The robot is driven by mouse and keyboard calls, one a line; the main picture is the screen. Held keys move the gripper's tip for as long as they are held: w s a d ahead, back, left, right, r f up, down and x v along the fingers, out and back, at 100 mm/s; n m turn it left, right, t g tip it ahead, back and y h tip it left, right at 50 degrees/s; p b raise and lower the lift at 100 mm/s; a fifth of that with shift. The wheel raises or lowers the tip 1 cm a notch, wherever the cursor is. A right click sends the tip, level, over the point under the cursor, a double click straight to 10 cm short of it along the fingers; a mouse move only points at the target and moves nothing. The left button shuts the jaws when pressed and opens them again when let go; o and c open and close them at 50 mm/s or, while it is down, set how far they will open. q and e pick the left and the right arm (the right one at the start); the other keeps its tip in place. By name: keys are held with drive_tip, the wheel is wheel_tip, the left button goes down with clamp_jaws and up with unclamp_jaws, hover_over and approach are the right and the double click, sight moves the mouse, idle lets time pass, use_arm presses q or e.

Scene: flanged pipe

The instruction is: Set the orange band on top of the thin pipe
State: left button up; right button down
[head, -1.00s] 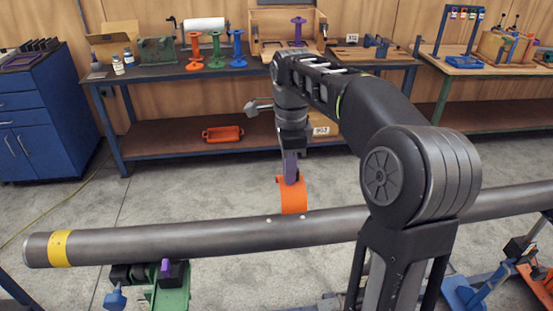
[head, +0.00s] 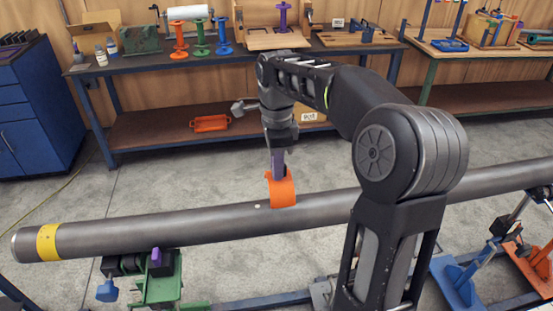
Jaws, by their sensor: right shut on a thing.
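The grey pipe (head: 150,232) lies across the view, with a yellow ring (head: 48,242) near its left end. The orange band (head: 284,191) is a curved piece with its lower edge overlapping the pipe's upper side near the middle. I cannot tell if it touches the pipe. My right gripper (head: 278,167) comes down from above and is shut on the band's upper part, with purple fingers showing. A small light spot on the pipe shows just left of the band. My left gripper is not in view.
A green support (head: 160,285) stands under the pipe at left, blue and orange stands (head: 458,282) at lower right. A blue cabinet (head: 35,110) stands at left.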

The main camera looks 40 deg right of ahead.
drive_tip(key=shift+f, duration=1.7)
drive_tip(key=shift+f+b, duration=2)
drive_tip(key=shift+f, duration=0.85)
drive_tip(key=shift+f, duration=0.35)
drive_tip(key=shift+r, duration=0.1)
drive_tip(key=c, duration=1.3)
unclamp_jaws()
drive_tip(key=shift+c, duration=0.2)
drive_tip(key=shift+r, duration=0.1)
